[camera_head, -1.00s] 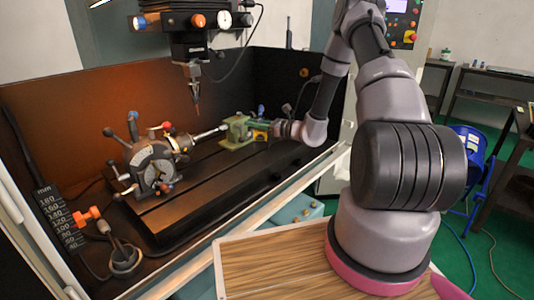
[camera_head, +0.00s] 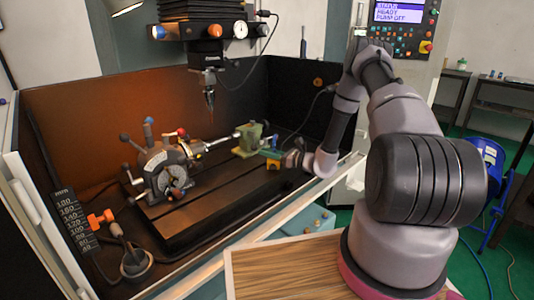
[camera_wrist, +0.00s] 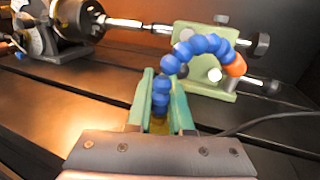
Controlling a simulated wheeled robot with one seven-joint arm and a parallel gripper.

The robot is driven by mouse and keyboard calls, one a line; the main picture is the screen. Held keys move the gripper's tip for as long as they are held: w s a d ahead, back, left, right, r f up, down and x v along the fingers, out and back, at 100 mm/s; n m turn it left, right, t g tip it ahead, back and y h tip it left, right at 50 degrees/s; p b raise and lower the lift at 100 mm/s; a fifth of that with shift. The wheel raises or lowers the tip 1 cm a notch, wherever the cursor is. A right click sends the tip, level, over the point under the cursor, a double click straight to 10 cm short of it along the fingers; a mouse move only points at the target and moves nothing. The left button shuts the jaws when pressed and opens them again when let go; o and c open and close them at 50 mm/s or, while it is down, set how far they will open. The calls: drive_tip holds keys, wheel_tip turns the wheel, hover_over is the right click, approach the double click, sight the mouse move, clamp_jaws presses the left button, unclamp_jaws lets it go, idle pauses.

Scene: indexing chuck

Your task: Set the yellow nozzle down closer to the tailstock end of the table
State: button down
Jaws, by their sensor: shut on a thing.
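The nozzle has a yellow base (camera_head: 273,165) and a blue segmented hose (camera_wrist: 198,45) that arches right to an orange tip (camera_wrist: 235,65). My gripper (camera_head: 271,153) is shut on the yellow base, which shows between its green fingers (camera_wrist: 160,115) in the wrist view. The green tailstock (camera_head: 247,140) stands just behind and left of the nozzle; the hose overlaps it in the wrist view. The dark slotted table (camera_head: 215,195) lies below. Whether the base touches the table cannot be told.
The indexing chuck (camera_head: 165,172) sits at the table's left, with a shaft between it and the tailstock. A spindle with a pointed tool (camera_head: 210,90) hangs above. A dark cable (camera_wrist: 270,118) lies right of the nozzle. The table's front strip is clear.

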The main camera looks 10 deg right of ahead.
drive_tip(key=c, duration=0.8)
unclamp_jaws()
drive_tip(key=shift+r, duration=0.15)
drive_tip(key=v, duration=1.2)
drive_tip(key=s+a+r+n+g+h, duration=0.1)
drive_tip(key=s+a+r+n+g, duration=0.25)
drive_tip(key=r, duration=0.35)
drive_tip(key=s+a+r+n+g, duration=0.25)
drive_tip(key=r+n+g, duration=0.2)
drive_tip(key=r, duration=0.25)
drive_tip(key=s+a+r+n+g+h, duration=0.1)
drive_tip(key=s+a+r+n+g, duration=0.15)
drive_tip(key=s+r+n, duration=0.4)
drive_tip(key=s+d+r+n+t+h, duration=0.1)
drive_tip(key=s+r+n+t+h, duration=0.1)
drive_tip(key=s+r, duration=0.3)
drive_tip(key=s+d+r+n+t+h, duration=0.2)
drive_tip(key=s+r+h, duration=0.2)
drive_tip(key=r, duration=0.3)
drive_tip(key=s+d+r+n+t+h, duration=0.2)
drive_tip(key=s+r+n+h, duration=0.1)
drive_tip(key=s+r, duration=0.4)
drive_tip(key=shift+h, duration=0.5)
